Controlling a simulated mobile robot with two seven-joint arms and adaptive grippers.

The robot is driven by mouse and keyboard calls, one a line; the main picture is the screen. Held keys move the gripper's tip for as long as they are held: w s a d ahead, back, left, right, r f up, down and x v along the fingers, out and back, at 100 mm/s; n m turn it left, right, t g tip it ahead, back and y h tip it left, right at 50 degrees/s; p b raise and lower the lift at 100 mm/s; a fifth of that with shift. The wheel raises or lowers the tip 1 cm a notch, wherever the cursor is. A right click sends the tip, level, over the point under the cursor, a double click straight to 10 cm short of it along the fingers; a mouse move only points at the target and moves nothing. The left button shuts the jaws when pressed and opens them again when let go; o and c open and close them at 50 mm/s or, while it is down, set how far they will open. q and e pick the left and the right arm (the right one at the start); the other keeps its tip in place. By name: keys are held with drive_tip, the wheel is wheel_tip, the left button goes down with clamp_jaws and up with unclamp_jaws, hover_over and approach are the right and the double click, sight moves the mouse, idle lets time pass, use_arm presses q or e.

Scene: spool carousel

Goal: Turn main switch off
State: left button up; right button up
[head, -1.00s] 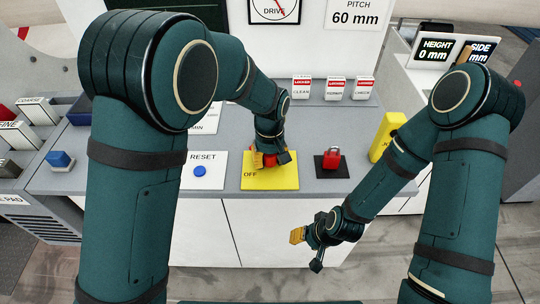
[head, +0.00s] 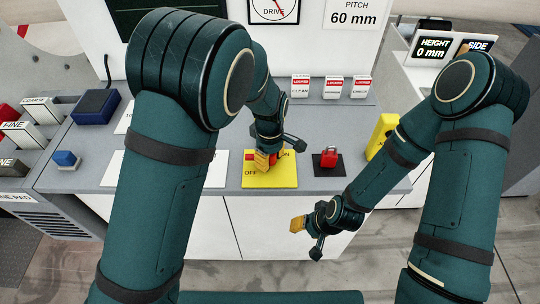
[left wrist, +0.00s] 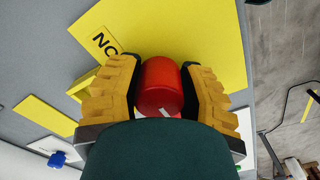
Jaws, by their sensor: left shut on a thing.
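The main switch is a red knob (left wrist: 160,88) on a yellow plate (head: 281,178) on the grey console. The plate reads OFF at its left, and in the left wrist view part of another word shows on it. My left gripper (head: 266,159) is over the plate, with its yellow padded fingers shut on the two sides of the red knob. In the head view the gripper hides most of the knob. My right gripper (head: 307,238) hangs in front of the console, fingers apart and empty.
A red block (head: 329,157) sits on a black square right of the plate. A yellow upright block (head: 381,137) stands farther right. Several red-and-white labelled blocks (head: 332,87) stand behind. A blue button (head: 65,160) is at the left.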

use_arm(q)
drive_tip(key=shift+s+a+f, duration=0.1)
drive_tip(key=shift+f, duration=0.05)
drive_tip(key=o, duration=1.3)
drive_tip(key=shift+c, duration=0.2)
drive_tip(key=shift+r, duration=0.4)
wheel_tip(320, 180, up, 11)
drive_tip(key=shift+r, duration=0.2)
